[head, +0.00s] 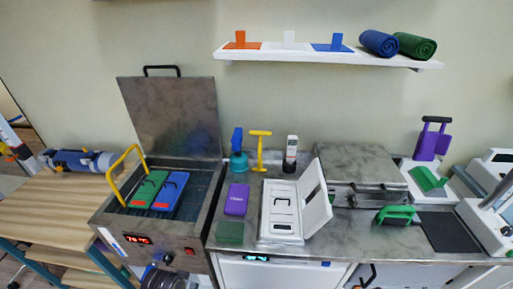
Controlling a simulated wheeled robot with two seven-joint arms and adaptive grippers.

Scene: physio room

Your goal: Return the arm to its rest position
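Neither of my grippers shows clearly in the head view. A dark and blue rounded part (163,279) shows at the bottom edge, cut off by the picture; no fingers can be seen on it. A steel heating bath (205,225) stands with its lid (172,115) raised and a red lit display on its front. A green pack (150,189) and a blue pack (171,196) lie side by side in it, next to a yellow handle (112,180).
The steel counter (345,240) holds a purple block (237,199), an open white case (282,215), a green-handled tool (396,214) and a dark mat (450,231). A wall shelf (330,58) carries coloured stands and rolled towels. The wooden table (50,215) at left has clear room.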

